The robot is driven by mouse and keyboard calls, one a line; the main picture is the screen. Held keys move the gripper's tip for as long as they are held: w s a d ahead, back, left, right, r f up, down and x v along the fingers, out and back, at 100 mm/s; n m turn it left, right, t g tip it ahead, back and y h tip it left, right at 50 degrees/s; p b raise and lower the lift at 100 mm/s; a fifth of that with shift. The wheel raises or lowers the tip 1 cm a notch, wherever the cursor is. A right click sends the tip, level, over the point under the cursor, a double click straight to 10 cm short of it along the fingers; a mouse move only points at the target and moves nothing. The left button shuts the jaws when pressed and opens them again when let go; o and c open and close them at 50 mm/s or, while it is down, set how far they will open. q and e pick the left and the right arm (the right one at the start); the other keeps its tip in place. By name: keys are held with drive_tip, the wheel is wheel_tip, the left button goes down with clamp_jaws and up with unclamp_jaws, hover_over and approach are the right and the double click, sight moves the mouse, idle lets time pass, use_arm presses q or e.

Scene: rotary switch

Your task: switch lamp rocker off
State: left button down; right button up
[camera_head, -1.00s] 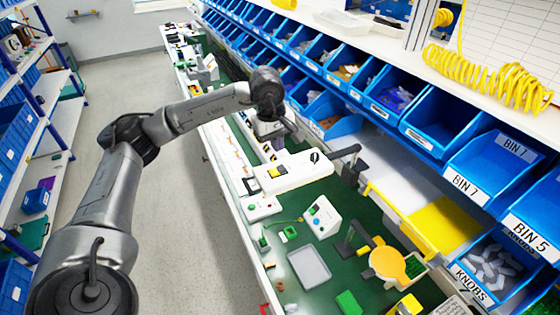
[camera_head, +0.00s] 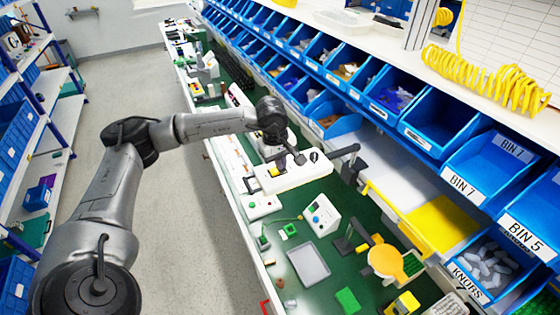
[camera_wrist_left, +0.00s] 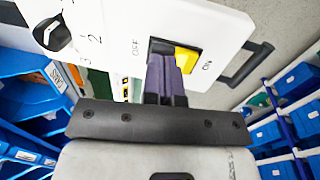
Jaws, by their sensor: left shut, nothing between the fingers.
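A white switch panel (camera_head: 310,168) lies along the bench. In the left wrist view the panel (camera_wrist_left: 110,18) shows a yellow rocker (camera_wrist_left: 187,58) in a dark recess, with an OFF label on its left and an ON label on its right. A black rotary knob (camera_wrist_left: 52,34) with numbers sits further left. My left gripper (camera_head: 297,158) is over the panel. In the left wrist view its purple fingers (camera_wrist_left: 166,62) are shut and empty, overlapping the OFF side of the recess. I cannot tell whether they touch the rocker. My right gripper is not in view.
Blue bins (camera_head: 440,118) line the right side above the bench. A grey tray (camera_head: 309,262), a small white control box (camera_head: 322,215) and a round orange disc (camera_head: 385,260) stand nearer on the green mat. A black handle (camera_wrist_left: 250,65) projects from the panel's end.

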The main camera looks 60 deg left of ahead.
use_arm(q)
drive_tip(key=shift+w+f+g+p, duration=0.15)
drive_tip(key=shift+g+p, duration=0.15)
drive_tip(key=shift+p, duration=0.1)
drive_tip(key=shift+f, duration=0.1)
drive_tip(key=shift+s, duration=0.2)
drive_tip(key=shift+s+a+r+b, duration=0.1)
drive_tip(key=shift+s+b, duration=0.1)
drive_tip(key=shift+s, duration=0.15)
drive_tip(key=shift+s+r+b, duration=0.1)
drive_tip(key=shift+s+b, duration=0.05)
drive_tip(key=shift+s, duration=0.15)
drive_tip(key=shift+r, duration=0.1)
